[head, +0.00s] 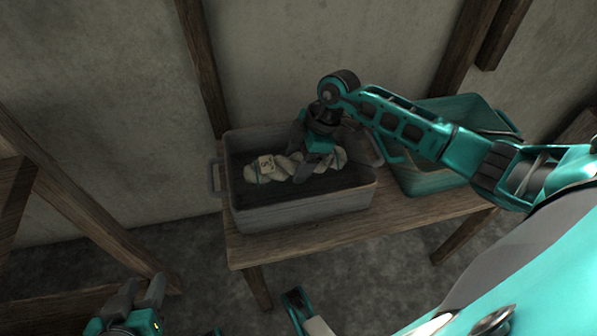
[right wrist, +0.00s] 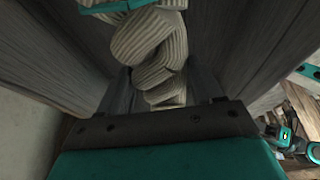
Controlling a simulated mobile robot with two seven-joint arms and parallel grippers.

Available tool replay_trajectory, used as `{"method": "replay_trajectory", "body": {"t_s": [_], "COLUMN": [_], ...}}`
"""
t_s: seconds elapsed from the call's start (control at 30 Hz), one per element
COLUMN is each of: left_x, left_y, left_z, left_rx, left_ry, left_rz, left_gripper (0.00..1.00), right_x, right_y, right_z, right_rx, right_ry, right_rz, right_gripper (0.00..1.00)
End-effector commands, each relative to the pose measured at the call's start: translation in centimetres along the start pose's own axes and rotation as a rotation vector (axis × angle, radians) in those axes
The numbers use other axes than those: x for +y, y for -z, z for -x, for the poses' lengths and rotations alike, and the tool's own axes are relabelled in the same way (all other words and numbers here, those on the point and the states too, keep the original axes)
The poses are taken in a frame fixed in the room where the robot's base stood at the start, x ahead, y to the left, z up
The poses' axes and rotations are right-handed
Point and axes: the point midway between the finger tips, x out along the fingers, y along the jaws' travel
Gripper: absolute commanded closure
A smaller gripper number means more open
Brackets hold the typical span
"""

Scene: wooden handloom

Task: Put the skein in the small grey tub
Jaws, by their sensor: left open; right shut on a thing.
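The skein (head: 258,169) is a cream, twisted hank with a teal tie and a pale label. My right gripper (head: 306,160) is shut on its middle, and it fills the gap between the fingers in the right wrist view (right wrist: 150,50). The skein lies lengthwise within the outline of the grey tub (head: 300,215), below the back rim; I cannot tell whether it touches the bottom. The tub is open-topped with a handle on its left end. My left gripper (head: 139,294) is open and empty, low at the left, far from the tub.
The tub stands on a wooden bench (head: 300,245) against a plaster wall. A teal tub (head: 430,185) stands just right of it, partly behind my right arm. Wooden posts rise behind, and a slanting beam (head: 80,210) runs at the left.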

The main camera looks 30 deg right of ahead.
Motion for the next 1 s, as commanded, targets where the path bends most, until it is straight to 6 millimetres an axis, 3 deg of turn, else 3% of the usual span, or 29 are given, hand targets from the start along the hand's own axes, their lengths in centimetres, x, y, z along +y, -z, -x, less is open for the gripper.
{"method": "replay_trajectory", "body": {"t_s": [0.2,0.43,0.47,0.5,0.73,1.0], "left_x": [0.5,0.8,0.7,0.7,0.7,0.4], "left_y": [-0.8,-0.6,-0.6,-0.6,-0.5,-0.4], "left_z": [-0.7,-0.5,-0.5,-0.5,-0.5,-0.5], "left_rx": [0.001,-0.004,-0.004,-0.003,-0.001,-0.001], "left_ry": [-0.011,-0.016,-0.016,-0.016,-0.014,-0.009], "left_rz": [0.01,0.009,0.009,0.009,0.009,0.007], "left_gripper": [0.57,0.57,0.57,0.57,0.57,0.57], "right_x": [-0.1,0.0,-0.1,-0.1,-0.1,0.0], "right_y": [-1.3,-1.4,-1.4,-1.4,-1.4,-1.4], "right_z": [-3.3,-3.5,-3.5,-3.5,-3.5,-3.1], "right_rx": [0.001,0.0,-0.001,-0.001,0.0,0.0], "right_ry": [0.002,0.001,0.002,0.002,0.002,0.001], "right_rz": [-0.001,0.0,0.0,-0.001,-0.001,0.0], "right_gripper": [0.7,0.7,0.34,0.3,0.09,0.09]}}
